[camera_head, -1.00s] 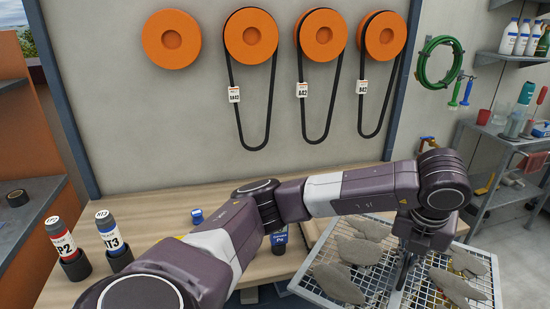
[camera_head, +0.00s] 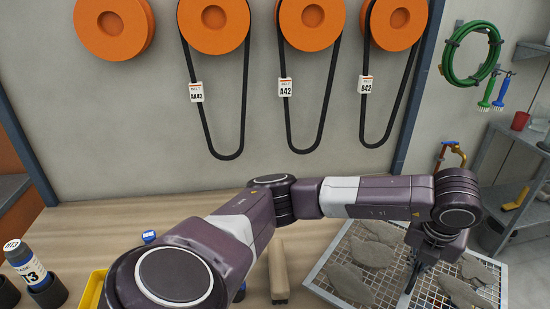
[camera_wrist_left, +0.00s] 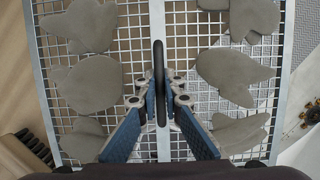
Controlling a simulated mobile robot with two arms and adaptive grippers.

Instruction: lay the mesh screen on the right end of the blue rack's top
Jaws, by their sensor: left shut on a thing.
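The mesh screen (camera_head: 322,275) is a pale metal-framed wire grid with several flat grey leaf-shaped patches on it. It shows at the lower right in the head view and fills most of the left wrist view (camera_wrist_left: 157,14). My left gripper (camera_head: 411,284) points down over its middle. In the left wrist view, my left gripper (camera_wrist_left: 160,100) is shut on a dark upright handle (camera_wrist_left: 159,62) at the screen's centre bar. Whether the screen is lifted or resting is hard to tell. I cannot make out a blue rack. My right gripper is out of view.
A wooden bench (camera_head: 110,230) runs below the wall, with a tan block (camera_head: 277,270) left of the screen. A dark labelled bottle (camera_head: 27,266) and a yellow tray (camera_head: 92,290) stand at the lower left. Metal shelves (camera_head: 515,170) stand at the right.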

